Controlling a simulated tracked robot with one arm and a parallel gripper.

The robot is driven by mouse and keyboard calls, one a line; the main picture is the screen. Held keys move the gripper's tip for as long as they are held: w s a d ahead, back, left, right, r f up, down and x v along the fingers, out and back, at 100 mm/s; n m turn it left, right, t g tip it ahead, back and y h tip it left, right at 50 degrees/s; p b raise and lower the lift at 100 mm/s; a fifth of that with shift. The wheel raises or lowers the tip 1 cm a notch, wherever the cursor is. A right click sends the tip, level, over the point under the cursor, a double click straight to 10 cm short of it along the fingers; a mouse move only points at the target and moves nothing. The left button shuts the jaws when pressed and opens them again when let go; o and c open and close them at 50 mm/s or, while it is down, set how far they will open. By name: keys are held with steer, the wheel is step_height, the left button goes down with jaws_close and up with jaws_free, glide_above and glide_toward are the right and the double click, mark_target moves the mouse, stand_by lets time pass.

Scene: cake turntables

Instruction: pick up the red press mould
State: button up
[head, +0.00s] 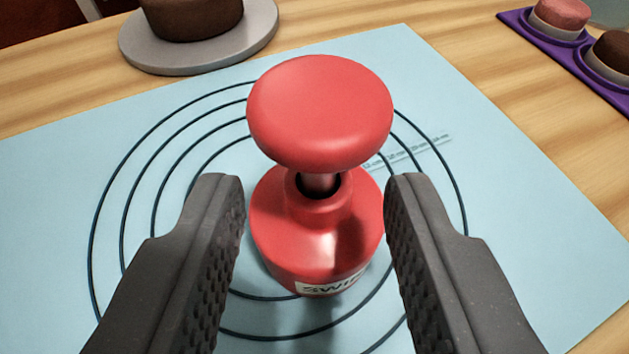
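The red press mould (318,235) stands upright on a light blue mat (55,215) printed with dark circles. It has a wide round knob on a short stem above a round body, with a partly visible label low on its front. My gripper (314,195) is open, with one dark finger on each side of the mould's body. The left finger is close to the body with a small gap. The right finger is very near the body's right edge, and I cannot tell whether it touches. The lower part of the mould's far side is hidden.
A grey turntable (200,55) with a brown cake (195,15) stands at the back left. A purple tray (565,60) holding a pink cake (562,12) and a brown cake (615,48) lies at the back right. The wooden table (445,40) is bare between them.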

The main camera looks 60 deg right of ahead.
mark_target(318, 196)
steer(key=x, duration=0.5)
steer(key=shift+b, duration=0.35)
jaws_close()
